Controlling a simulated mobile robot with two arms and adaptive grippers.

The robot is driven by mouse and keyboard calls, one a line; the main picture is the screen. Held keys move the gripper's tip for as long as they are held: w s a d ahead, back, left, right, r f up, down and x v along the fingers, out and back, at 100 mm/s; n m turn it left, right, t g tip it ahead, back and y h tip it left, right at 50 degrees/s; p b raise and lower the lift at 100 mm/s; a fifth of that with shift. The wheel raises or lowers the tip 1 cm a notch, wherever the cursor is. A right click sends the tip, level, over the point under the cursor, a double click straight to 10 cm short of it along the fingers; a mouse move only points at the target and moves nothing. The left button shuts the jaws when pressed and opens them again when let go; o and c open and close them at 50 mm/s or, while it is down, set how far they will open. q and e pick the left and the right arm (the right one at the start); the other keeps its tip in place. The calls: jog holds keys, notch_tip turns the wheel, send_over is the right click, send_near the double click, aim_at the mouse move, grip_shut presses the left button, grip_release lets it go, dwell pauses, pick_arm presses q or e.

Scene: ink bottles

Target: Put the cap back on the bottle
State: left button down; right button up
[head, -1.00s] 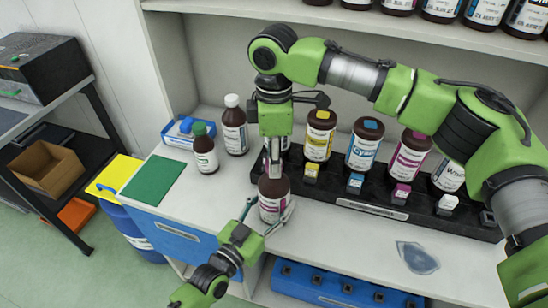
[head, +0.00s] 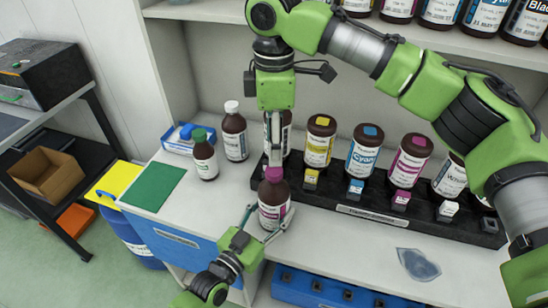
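The brown bottle with a magenta label (head: 272,214) stands upright near the shelf's front edge. My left gripper (head: 268,222) has its fingers around the bottle's lower body, one on each side. The magenta cap (head: 274,173) shows at the top of the bottle. It lines up with the neck, but I cannot tell whether it sits on the neck or hangs just above it. My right gripper (head: 275,160) points straight down over the bottle, its tips at the cap. Its fingers are seen edge-on, so the gap between them is hidden.
A green-capped bottle (head: 204,155) and a white-capped bottle (head: 235,132) stand left, by a blue-white tray (head: 175,142). A green mat (head: 153,188) lies left. A grey-blue patch (head: 418,264) lies right.

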jog(key=shift+r, duration=2.35)
pick_arm(q)
jog(key=c, duration=0.8)
grip_release()
jog(key=shift+s, duration=0.1)
jog(key=v, duration=1.2)
jog(key=shift+f, duration=0.1)
